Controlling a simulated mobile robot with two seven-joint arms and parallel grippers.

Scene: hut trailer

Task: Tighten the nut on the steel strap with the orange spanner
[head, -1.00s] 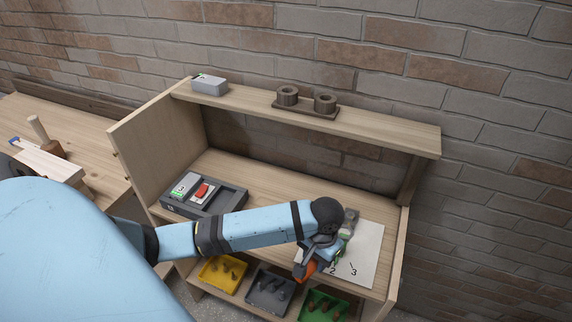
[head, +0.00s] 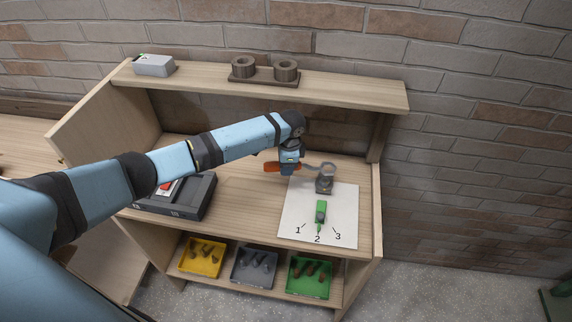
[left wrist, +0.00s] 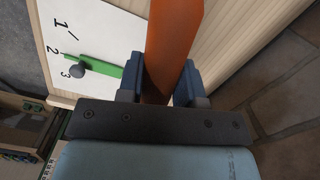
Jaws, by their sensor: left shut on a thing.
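The orange spanner (head: 271,167) is held in my left gripper (head: 290,168) near the back left edge of a white board (head: 292,215). Its grey ring end (head: 329,167) reaches right to a dark metal fitting (head: 324,184) on the board. I cannot tell whether the ring is around the nut; the nut and strap are too small to make out. A green pointer (head: 320,211) lies in front of the fitting, toward the mark 2. In the left wrist view the orange handle (left wrist: 174,40) sits between the jaws (left wrist: 158,82). My right gripper is out of view.
A dark grey tray with a red part (head: 190,205) stands left on the bench. A shelf above holds a grey box (head: 154,65) and two brown cylinders (head: 285,69). Yellow (head: 186,262), grey (head: 240,273) and green (head: 296,282) bins stand below.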

